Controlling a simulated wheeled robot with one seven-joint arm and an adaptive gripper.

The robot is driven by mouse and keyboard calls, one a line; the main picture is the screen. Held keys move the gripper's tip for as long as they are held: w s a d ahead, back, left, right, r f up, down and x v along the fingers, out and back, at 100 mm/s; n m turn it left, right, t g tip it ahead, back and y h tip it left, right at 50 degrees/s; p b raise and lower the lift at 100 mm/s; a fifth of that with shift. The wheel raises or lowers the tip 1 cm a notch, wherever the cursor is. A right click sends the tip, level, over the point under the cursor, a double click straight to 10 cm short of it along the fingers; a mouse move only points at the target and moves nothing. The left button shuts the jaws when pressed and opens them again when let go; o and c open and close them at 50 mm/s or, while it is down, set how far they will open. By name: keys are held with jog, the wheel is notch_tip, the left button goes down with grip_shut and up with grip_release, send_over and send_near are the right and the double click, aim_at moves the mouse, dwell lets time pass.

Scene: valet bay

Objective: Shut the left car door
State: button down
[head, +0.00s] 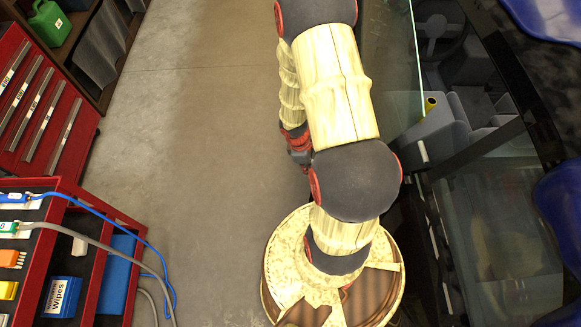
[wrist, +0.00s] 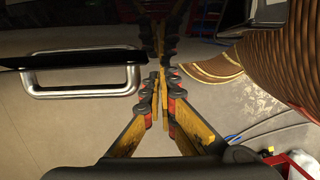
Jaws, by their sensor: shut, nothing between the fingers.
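The car door shows in the head view as a pane of glass (head: 388,60) at the upper right, standing out beside the car's dark interior. I cannot tell how wide its gap is. In the wrist view, the door's glossy outer panel (wrist: 60,125) fills the left side, with a chrome handle (wrist: 82,78) on it. My gripper (wrist: 163,76) is shut and empty, to the right of the handle and apart from it. I cannot tell whether the fingertips touch the panel. In the head view my arm partly hides the gripper (head: 302,158).
The car's seats (head: 455,115) show at right. A red tool cabinet (head: 45,100) and a red cart (head: 110,215) with wipes (head: 60,297) and cables stand at left. A green can (head: 50,22) is on the shelf behind. The floor (head: 190,120) between is clear.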

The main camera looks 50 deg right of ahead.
jog(key=s+d+n, duration=0.2)
jog(key=s+d, duration=1.4)
jog(key=s, duration=0.2)
jog(key=shift+s+d+r+n+h, duration=0.2)
jog(key=shift+s+r+n+h, duration=0.05)
jog(key=shift+s+n+h, duration=0.1)
jog(key=shift+r, duration=0.1)
jog(key=a+v, duration=0.1)
jog(key=v, duration=1)
jog(key=shift+a+r, duration=0.15)
jog(key=shift+a, duration=0.1)
